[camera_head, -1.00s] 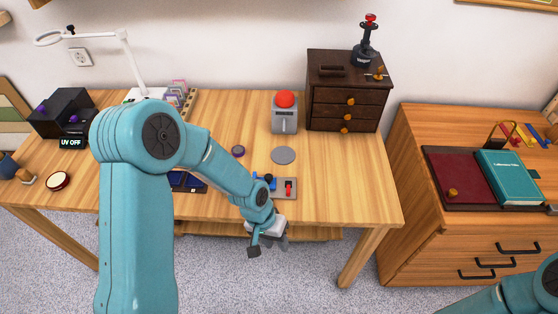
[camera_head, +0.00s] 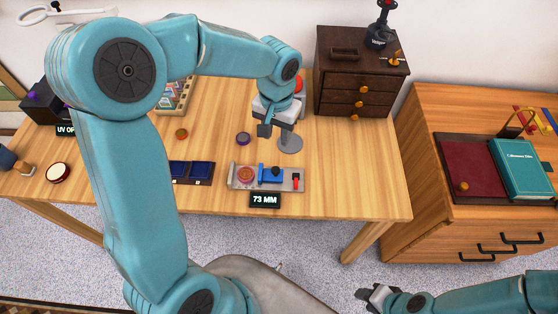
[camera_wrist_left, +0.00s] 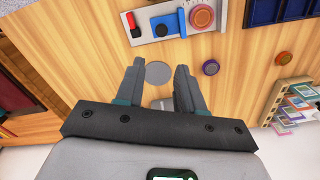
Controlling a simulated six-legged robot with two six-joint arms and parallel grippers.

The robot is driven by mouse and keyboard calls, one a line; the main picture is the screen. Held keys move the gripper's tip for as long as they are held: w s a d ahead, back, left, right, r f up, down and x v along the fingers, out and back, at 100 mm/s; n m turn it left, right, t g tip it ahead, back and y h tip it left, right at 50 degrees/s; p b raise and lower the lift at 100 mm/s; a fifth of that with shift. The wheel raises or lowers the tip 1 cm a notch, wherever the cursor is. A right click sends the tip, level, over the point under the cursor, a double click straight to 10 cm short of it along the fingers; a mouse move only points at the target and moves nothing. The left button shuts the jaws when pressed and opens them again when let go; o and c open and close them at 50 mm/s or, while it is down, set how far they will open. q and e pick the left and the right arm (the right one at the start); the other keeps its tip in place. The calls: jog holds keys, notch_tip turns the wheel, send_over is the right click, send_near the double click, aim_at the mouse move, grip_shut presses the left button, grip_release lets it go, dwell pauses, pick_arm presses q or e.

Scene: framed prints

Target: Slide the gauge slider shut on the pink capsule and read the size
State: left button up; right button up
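The grey gauge (camera_head: 240,187) lies near the front of the table. The pink capsule (camera_head: 245,174) sits at its left end, and the blue slider (camera_head: 271,175) stands just right of it with what looks like a small gap. A red lever (camera_head: 296,181) is at the gauge's right end. The display (camera_head: 265,200) in front reads 73 MM. My left gripper (camera_head: 277,135) is behind the gauge, above the grey disc (camera_wrist_left: 158,72); in the wrist view its fingers (camera_wrist_left: 158,82) are apart and empty. My right gripper (camera_head: 372,294) is low at the front, its opening unclear.
A purple capsule (camera_head: 243,138) and an orange one (camera_head: 181,133) lie behind the gauge. Dark blue trays (camera_head: 190,172) are left of it. A dark drawer chest (camera_head: 355,75) stands at the back right. The table right of the gauge is clear.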

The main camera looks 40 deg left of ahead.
aim_at(276, 169)
pick_arm(q)
jog(key=f, duration=1.4)
jog(key=shift+s+a+f, duration=0.15)
jog(key=shift+s+f, duration=0.2)
jog(key=shift+f, duration=0.05)
jog(key=shift+w+f, duration=0.1)
jog(key=shift+f, duration=0.1)
jog(key=c, duration=0.5)
jog(key=shift+s+a+b, duration=0.2)
jog(key=shift+s+a, duration=0.2)
jog(key=shift+a, duration=0.25)
jog(key=shift+s+a+b, duration=0.2)
jog(key=shift+s+a, duration=0.2)
jog(key=shift+a, duration=0.2)
jog(key=shift+o, duration=1.1)
jog(key=shift+s+a, duration=0.15)
jog(key=shift+a, duration=0.05)
jog(key=shift+o, duration=0.2)
